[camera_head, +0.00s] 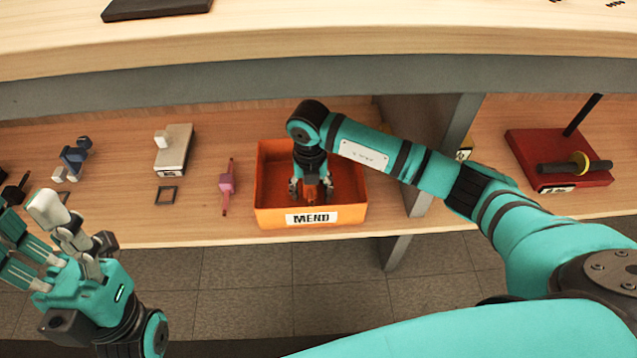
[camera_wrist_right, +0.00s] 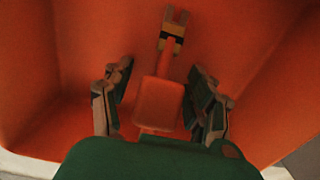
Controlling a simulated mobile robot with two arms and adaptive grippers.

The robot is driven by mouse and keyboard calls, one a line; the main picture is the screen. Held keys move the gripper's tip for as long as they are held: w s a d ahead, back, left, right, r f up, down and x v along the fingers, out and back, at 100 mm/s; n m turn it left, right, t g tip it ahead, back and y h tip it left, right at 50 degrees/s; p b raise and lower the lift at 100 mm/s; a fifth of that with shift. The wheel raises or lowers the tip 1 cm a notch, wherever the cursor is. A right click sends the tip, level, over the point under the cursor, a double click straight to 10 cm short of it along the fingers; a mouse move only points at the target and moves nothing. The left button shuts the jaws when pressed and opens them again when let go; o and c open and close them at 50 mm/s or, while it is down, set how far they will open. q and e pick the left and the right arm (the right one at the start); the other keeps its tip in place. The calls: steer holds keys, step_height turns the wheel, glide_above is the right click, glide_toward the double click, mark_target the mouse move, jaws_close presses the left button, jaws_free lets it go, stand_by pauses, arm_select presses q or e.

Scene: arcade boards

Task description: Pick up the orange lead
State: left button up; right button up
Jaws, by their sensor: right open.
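The orange lead (camera_wrist_right: 158,100) lies in the orange bin labelled MEND (camera_head: 265,217). In the right wrist view it has a blocky orange body at the near end and a yellow-and-black plug with two pale prongs at the far end. My right gripper (camera_head: 311,186) reaches down into the bin over the lead. In the right wrist view its open fingers (camera_wrist_right: 160,80) stand on either side of the lead, with gaps between. In the head view the lead is mostly hidden by the gripper. My left gripper (camera_head: 52,232) is at the lower left, empty, fingers spread.
A pink lead (camera_head: 227,186) lies on the shelf (camera_head: 205,222) left of the bin. A pale box (camera_head: 174,149) and a blue item (camera_head: 76,157) are farther left. A divider (camera_head: 440,150) stands right of the bin; beyond it is a red board (camera_head: 535,155). An upper shelf overhangs behind.

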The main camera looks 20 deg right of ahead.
steer(key=shift+a+r, duration=0.1)
steer(key=shift+r, duration=0.1)
jaws_close()
stand_by(0.3)
